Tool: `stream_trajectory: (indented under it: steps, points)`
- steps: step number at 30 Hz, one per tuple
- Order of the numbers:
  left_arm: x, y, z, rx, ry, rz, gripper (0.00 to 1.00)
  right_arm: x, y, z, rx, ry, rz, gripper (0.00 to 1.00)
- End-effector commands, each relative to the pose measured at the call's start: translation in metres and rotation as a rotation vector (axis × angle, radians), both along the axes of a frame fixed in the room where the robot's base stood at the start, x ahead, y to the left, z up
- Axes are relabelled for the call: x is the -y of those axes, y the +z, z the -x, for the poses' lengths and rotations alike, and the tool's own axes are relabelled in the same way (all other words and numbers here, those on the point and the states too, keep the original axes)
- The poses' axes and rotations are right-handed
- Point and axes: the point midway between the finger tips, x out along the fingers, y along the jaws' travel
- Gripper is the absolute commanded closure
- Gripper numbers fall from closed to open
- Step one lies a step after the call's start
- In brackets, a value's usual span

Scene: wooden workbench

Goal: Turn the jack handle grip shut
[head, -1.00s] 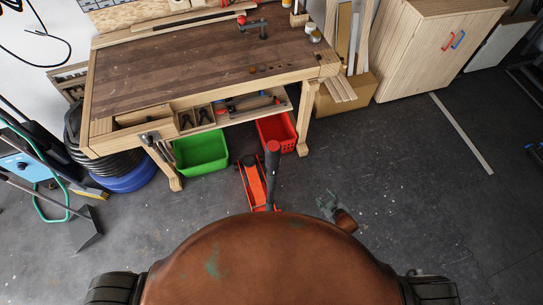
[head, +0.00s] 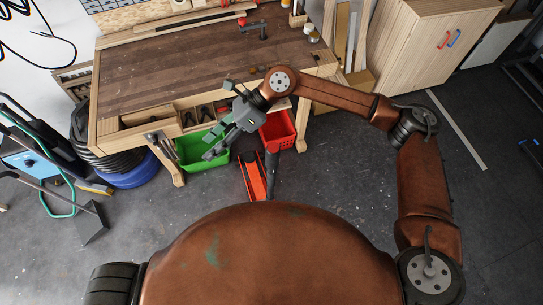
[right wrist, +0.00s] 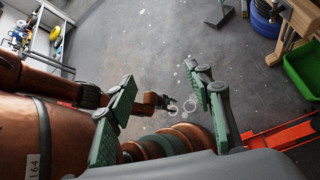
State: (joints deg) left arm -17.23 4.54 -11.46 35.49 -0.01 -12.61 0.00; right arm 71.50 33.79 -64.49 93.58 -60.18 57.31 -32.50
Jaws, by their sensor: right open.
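The red floor jack (head: 252,178) stands on the floor below the bench's front, in the head view. Its dark handle (head: 271,172) rises from it; its top reaches toward the red bin. My right gripper (head: 217,121) is open and empty, up and to the left of the handle in the picture, over the bench's front edge and the green bin. Part of the red jack (right wrist: 284,138) shows there at the right; the handle grip cannot be made out.
The wooden workbench (head: 190,75) stands behind the jack, with open drawers along its front. A green bin (head: 205,155) and a red bin (head: 279,132) sit below it. The floor (head: 340,175) right of the jack is clear.

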Motion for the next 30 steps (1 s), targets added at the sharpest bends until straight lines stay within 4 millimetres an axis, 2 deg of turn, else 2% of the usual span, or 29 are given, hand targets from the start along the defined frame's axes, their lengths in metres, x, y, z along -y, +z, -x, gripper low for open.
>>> stream_trajectory:
  steps: [1, 4, 6, 9, 12, 15, 19, 30]
  points:
    - [0.0, 0.007, -0.001, 0.001, 0.0, 0.0, 0.6, 0.017, 0.002, 0.016, 0.132, 0.104, 0.095, 0.53]
    - [0.0, 0.014, -0.001, 0.002, 0.0, 0.0, 0.6, 0.062, -0.007, 0.03, 0.352, 0.289, 0.285, 0.53]
    - [0.0, 0.018, -0.002, 0.003, 0.0, 0.0, 0.6, 0.093, -0.009, 0.03, 0.474, 0.389, 0.406, 0.53]
    - [0.0, 0.021, -0.002, 0.003, 0.0, 0.0, 0.6, 0.128, -0.007, 0.024, 0.593, 0.486, 0.537, 0.53]
    - [0.0, 0.023, -0.002, 0.004, 0.0, 0.001, 0.6, 0.151, -0.004, 0.019, 0.663, 0.542, 0.622, 0.53]
    - [0.0, 0.024, -0.003, 0.004, 0.0, 0.001, 0.6, 0.162, -0.002, 0.015, 0.696, 0.57, 0.666, 0.53]
    - [0.0, 0.027, -0.003, 0.004, 0.0, 0.001, 0.6, 0.166, -0.01, 0.014, 0.706, 0.58, 0.68, 0.53]
    - [0.0, 0.042, -0.003, 0.005, 0.0, 0.001, 0.6, 0.163, -0.064, 0.012, 0.703, 0.577, 0.677, 0.53]
